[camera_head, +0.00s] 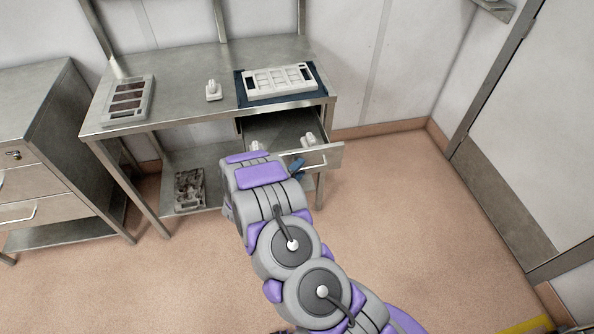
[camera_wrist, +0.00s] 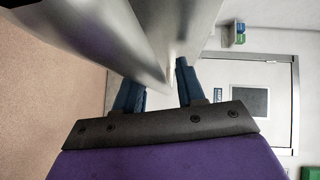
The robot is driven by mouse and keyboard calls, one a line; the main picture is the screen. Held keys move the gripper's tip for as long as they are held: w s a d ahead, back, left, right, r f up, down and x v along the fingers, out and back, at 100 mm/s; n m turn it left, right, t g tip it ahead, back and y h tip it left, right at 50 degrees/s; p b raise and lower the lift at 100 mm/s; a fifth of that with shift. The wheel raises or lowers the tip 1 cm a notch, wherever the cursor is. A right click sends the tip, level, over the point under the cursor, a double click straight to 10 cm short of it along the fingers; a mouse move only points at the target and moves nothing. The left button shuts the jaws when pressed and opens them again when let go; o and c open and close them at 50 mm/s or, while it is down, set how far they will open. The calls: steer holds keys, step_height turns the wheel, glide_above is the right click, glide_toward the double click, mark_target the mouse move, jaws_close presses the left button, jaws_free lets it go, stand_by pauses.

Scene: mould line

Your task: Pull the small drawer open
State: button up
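The small drawer (camera_head: 328,153) hangs under the right side of the metal workbench and stands pulled out, with its inside showing. Its front carries a bar handle (camera_head: 314,164). Two small pale parts lie inside. A large blurred metal surface (camera_wrist: 125,35) fills the upper left, reaches between the fingers and hides the left fingertip. Contact with the handle is not clear.
The workbench (camera_head: 178,95) bears a tray with dark slots (camera_head: 127,100), a small pale part (camera_head: 213,91) and a white mould (camera_head: 280,78) on a blue mat. A drawer cabinet (camera_head: 30,140) stands left. The floor to the right is clear up to a door (camera_head: 540,130).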

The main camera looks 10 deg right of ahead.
steer(key=shift+a, duration=0.15)
steer(key=p+v, duration=0.2)
steer(key=v, duration=1.5)
steer(key=shift+s, duration=0.15)
